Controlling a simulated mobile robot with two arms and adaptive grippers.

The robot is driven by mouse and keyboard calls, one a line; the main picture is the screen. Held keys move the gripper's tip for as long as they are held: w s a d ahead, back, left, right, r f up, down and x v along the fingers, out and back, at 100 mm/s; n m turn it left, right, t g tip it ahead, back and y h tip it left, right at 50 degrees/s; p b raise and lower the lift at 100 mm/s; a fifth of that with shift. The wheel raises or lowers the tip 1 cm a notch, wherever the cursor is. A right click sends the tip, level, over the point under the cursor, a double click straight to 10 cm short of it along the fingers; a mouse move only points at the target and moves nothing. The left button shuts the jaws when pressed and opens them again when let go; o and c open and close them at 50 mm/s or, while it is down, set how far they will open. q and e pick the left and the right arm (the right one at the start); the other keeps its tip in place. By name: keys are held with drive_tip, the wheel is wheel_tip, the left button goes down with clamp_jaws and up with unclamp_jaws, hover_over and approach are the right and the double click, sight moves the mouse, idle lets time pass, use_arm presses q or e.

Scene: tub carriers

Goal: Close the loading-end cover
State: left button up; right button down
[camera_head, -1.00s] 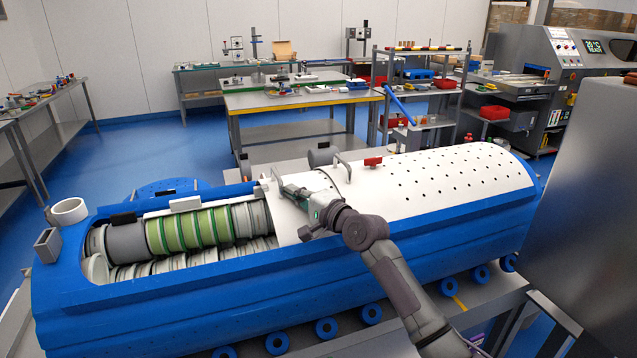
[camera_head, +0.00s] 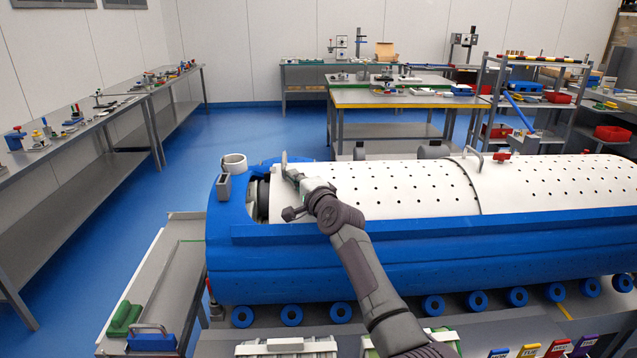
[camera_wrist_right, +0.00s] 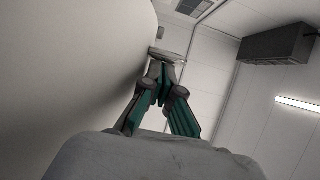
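The white loading-end cover (camera_head: 400,190) is a curved shell on the blue tub carrier (camera_head: 430,245). It spans almost to the carrier's left end, with a narrow dark gap (camera_head: 257,195) beside its left edge. My right gripper (camera_head: 292,183) is at the cover's left end, by an upright grey handle (camera_head: 284,163). In the right wrist view, the right gripper's green-padded fingers (camera_wrist_right: 161,72) converge at a grey piece that looks like this handle (camera_wrist_right: 168,53); the exact contact is partly hidden. The pale curved cover (camera_wrist_right: 70,70) fills the left side there. My left gripper is not in view.
A second white perforated cover (camera_head: 560,180) with a handle (camera_head: 473,158) and red latch (camera_head: 502,155) lies to the right. A white ring (camera_head: 234,163) and grey square socket (camera_head: 223,187) top the carrier's left end. Benches stand at left and back; blue floor between is clear.

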sight(278, 186)
drive_tip(key=a, duration=0.3)
drive_tip(key=shift+a+r, duration=0.1)
drive_tip(key=shift+a, duration=0.6)
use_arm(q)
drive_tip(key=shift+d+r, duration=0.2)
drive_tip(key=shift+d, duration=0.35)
